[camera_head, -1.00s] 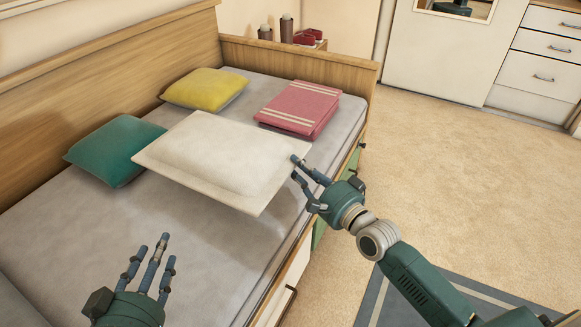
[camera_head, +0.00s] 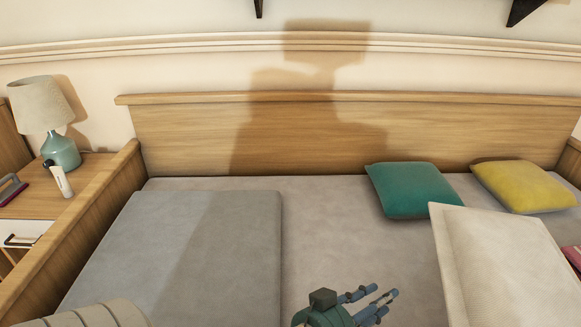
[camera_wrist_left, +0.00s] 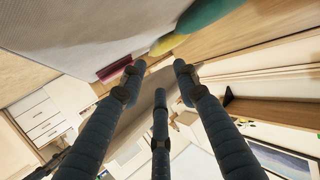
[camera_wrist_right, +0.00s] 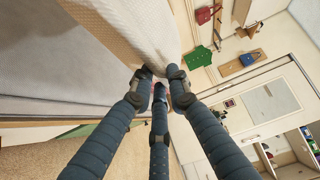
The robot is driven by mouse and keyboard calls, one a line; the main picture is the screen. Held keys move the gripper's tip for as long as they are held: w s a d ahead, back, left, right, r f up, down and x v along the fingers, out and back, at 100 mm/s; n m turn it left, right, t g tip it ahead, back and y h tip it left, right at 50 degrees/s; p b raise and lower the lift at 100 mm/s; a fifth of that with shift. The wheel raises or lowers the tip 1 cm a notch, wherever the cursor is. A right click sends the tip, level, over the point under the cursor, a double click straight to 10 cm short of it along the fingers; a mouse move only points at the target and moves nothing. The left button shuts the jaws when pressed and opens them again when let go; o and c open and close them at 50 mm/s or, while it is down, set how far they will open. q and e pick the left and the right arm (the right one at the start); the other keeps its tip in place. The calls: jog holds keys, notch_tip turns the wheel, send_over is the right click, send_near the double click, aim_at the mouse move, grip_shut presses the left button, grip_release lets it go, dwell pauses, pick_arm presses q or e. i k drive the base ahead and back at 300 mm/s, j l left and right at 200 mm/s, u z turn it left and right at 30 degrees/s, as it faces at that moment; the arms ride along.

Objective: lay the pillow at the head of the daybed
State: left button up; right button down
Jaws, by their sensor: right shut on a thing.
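The white pillow (camera_head: 505,265) is at the right of the head view, tilted above the daybed, its right part cut off by the picture edge. My right gripper (camera_wrist_right: 162,85) is outside the head view; its wrist view shows it shut on an edge of the pillow (camera_wrist_right: 135,22). My left gripper (camera_head: 378,303) is open and empty over the front middle of the daybed mattress (camera_head: 335,235), left of the pillow and apart from it. Its spread fingers show in the left wrist view (camera_wrist_left: 159,75). The daybed has a wooden backrest (camera_head: 430,130) and a wooden left end panel (camera_head: 85,225).
A grey folded cover (camera_head: 190,250) lies at the left of the mattress. A lamp (camera_head: 60,145) and white tube (camera_head: 60,180) stand on the left bedside table. A striped beige thing (camera_head: 90,315) shows bottom left.

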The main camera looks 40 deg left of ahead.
aim_at(184, 275)
jog(key=l+u, duration=0.1)
jog(key=u, duration=0.7)
jog(key=k+l+u, duration=0.1)
jog(key=u, duration=0.3)
jog(key=l+u, duration=0.1)
jog(key=u, duration=0.3)
jog(key=k+u, duration=0.1)
jog(key=u, duration=0.3)
